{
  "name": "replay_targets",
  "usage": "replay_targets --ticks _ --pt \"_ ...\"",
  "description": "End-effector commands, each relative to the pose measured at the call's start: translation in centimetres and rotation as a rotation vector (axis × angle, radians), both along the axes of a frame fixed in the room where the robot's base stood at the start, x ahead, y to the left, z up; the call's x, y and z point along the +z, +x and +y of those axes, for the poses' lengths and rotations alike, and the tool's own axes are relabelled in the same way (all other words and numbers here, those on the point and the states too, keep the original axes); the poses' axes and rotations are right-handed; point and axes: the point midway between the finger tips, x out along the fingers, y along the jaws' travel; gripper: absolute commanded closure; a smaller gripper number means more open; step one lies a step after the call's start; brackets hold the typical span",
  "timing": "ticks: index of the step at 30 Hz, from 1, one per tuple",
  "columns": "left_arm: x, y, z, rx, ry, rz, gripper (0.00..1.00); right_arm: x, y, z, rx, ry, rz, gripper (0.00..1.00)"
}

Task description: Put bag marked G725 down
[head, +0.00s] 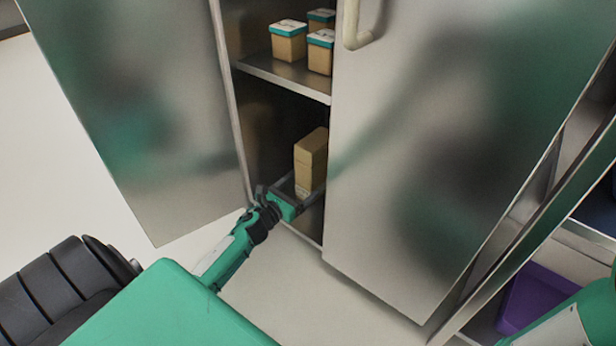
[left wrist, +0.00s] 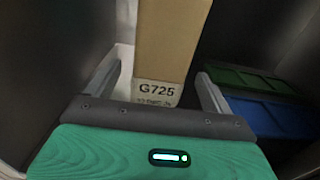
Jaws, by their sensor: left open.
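The bag marked G725 (head: 311,158) is a tan, box-shaped packet standing upright on the lower level inside the metal cabinet. In the left wrist view the bag (left wrist: 162,45) shows its G725 label low on its front face. My left gripper (head: 304,186) reaches in through the cabinet opening at the base of the bag. It also shows in the left wrist view (left wrist: 158,85); its fingers are open, one on each side of the bag, with gaps visible. My right gripper is not in view; only part of a green arm shows at the lower right.
The metal shelf (head: 287,78) above holds several tan boxes with teal lids (head: 289,41). Cabinet doors stand at left (head: 130,110) and right (head: 440,140), flanking the opening. A green bin (left wrist: 250,80) and blue bin (left wrist: 275,118) lie right of the bag. A purple bin (head: 535,300) is lower right.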

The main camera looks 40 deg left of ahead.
Motion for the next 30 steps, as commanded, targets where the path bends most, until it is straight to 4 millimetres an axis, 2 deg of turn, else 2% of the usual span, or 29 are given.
replay_targets --ticks 3,10,30 --pt "0.2 -2.3 0.1 0.001 -0.002 0.002 0.15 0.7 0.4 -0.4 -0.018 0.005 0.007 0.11" --pt "0.1 -5.0 0.3 0.000 -0.002 0.000 0.15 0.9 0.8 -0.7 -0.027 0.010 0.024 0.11" --pt "0.1 -5.4 0.4 -0.001 0.000 -0.001 0.15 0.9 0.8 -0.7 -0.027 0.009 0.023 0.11"
